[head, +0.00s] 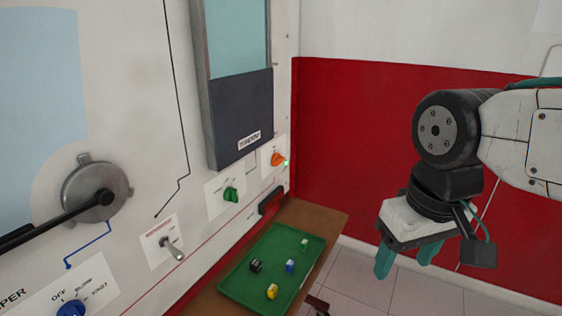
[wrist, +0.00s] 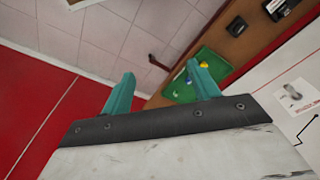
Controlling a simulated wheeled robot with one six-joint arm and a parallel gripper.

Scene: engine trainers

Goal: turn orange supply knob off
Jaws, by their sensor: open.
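The orange supply knob (head: 278,159) is on the white panel in the head view, at the panel's right end below the dark window unit. My gripper (head: 405,262) hangs at the right of the head view, well apart from the panel and the knob. Its two teal fingers are spread and empty, and they also show in the wrist view (wrist: 160,92). I cannot make out the orange knob in the wrist view.
A green knob (head: 231,194), a toggle switch (head: 172,248), a blue knob (head: 72,309) and a round crank (head: 97,190) are on the panel. A green tray (head: 240,291) with several small blocks lies on a brown shelf (head: 318,217) below. Open space separates my gripper from the panel.

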